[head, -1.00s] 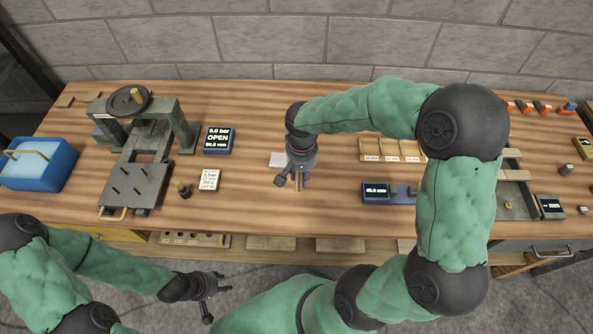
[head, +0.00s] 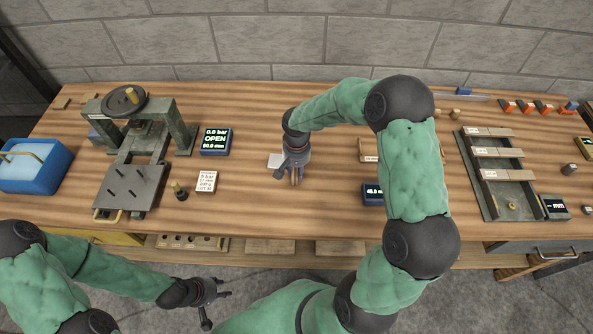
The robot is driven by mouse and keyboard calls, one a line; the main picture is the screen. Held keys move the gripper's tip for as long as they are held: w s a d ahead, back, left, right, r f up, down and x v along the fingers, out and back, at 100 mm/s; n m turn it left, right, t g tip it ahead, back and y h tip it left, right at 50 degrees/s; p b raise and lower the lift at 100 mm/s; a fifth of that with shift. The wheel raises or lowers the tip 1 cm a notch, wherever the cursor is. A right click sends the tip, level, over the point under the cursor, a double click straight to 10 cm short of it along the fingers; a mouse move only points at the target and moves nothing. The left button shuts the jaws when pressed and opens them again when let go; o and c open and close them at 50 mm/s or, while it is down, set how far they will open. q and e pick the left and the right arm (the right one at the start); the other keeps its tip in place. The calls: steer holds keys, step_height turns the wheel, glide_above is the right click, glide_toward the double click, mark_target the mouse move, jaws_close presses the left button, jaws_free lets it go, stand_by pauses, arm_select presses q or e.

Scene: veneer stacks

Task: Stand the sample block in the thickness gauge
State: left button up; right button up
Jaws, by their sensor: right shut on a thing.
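My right gripper (head: 296,176) is over the middle of the bench, pointing down. It is shut on a small tan piece that shows between its fingertips, likely the sample block; the fingers hide most of it. A dark unit with a lit display reading about 45.0 mm (head: 372,193) stands right of it; my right arm hides the rest of that unit. Another display showing a dash and mm (head: 554,207) stands at the right by a metal frame. I cannot tell for sure which is the thickness gauge. My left gripper (head: 224,288) is empty and appears open, in front of the bench.
A press (head: 135,185) with a handwheel stands at the left, beside a display (head: 215,141) reading OPEN. A blue tub (head: 38,180) is at the far left. The metal frame (head: 476,196) holds labelled slats.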

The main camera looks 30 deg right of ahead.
steer(key=shift+f, duration=0.15)
steer(key=o, duration=1)
